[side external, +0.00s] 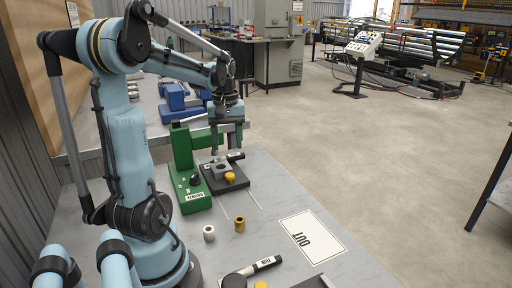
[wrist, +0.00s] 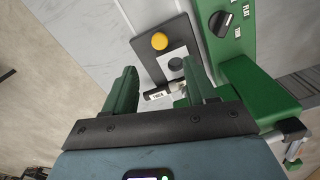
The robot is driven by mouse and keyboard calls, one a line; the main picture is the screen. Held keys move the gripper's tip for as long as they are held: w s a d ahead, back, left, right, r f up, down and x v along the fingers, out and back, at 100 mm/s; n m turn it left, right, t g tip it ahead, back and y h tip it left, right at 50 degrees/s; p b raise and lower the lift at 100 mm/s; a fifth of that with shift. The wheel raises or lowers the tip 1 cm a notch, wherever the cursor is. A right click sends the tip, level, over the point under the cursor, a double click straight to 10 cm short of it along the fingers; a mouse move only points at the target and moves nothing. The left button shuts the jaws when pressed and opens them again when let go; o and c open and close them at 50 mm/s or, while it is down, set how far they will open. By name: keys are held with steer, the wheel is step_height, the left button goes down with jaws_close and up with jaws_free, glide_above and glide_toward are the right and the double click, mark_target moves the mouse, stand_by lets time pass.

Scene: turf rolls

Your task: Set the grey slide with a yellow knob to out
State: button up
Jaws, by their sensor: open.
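A black base plate (side external: 238,186) on the table carries a small grey slide block (side external: 220,166) and a yellow knob (side external: 230,177). In the wrist view the yellow knob (wrist: 159,41) stands beside a pale square with a dark round spot (wrist: 176,64), on the dark plate (wrist: 148,60). My gripper (wrist: 160,72) is open, with its two green fingers apart and nothing held between them. The plate lies beyond and between the fingertips. A white card reading OUT (side external: 312,238) lies on the table to the right.
A green box with a black dial (side external: 187,165) stands directly left of the plate; it also shows in the wrist view (wrist: 222,30). A labelled dark handle (wrist: 160,96) lies close to the fingers.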

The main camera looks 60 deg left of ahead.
mark_target(230, 175)
step_height(230, 175, down, 10)
steer(key=shift+f, duration=0.15)
stand_by(0.4)
jaws_close()
steer(key=shift+d, duration=0.1)
